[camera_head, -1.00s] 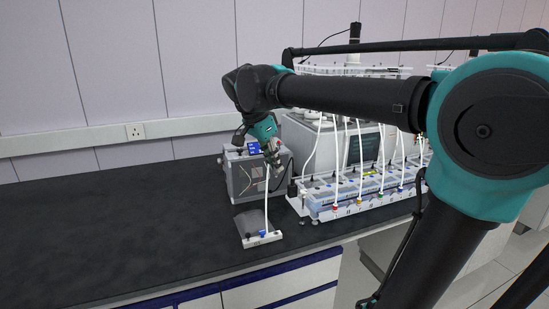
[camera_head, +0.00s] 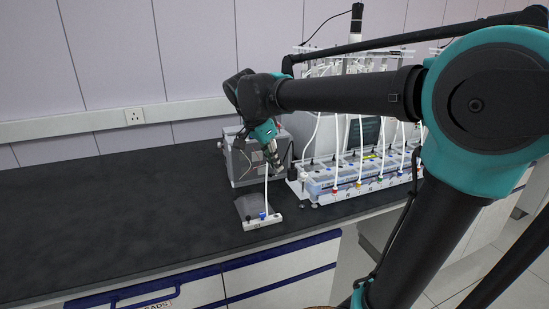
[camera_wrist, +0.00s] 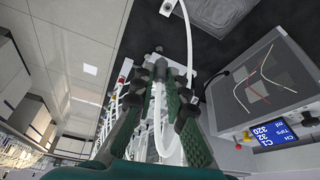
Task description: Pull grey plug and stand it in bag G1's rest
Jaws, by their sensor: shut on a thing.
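My gripper (camera_head: 274,161) points down in front of the grey box. In the wrist view its fingers (camera_wrist: 170,88) are closed around a grey plug (camera_wrist: 160,68), with a white tube (camera_wrist: 158,115) trailing between them. A flat dark grey bag (camera_head: 247,206) with a white front strip (camera_head: 250,226) lies on the bench below the gripper, and I take it for bag G1. A blue fitting (camera_head: 263,216) sits on the strip, and a white tube (camera_head: 267,193) rises from there toward the gripper. The rest itself is too small to make out.
A grey box (camera_head: 240,165) with a blue display (camera_wrist: 273,134) stands close behind the gripper. The white reactor row (camera_head: 350,185), with several coloured fittings and white tubes, stands to the right. The black bench (camera_head: 110,210) is clear on the left.

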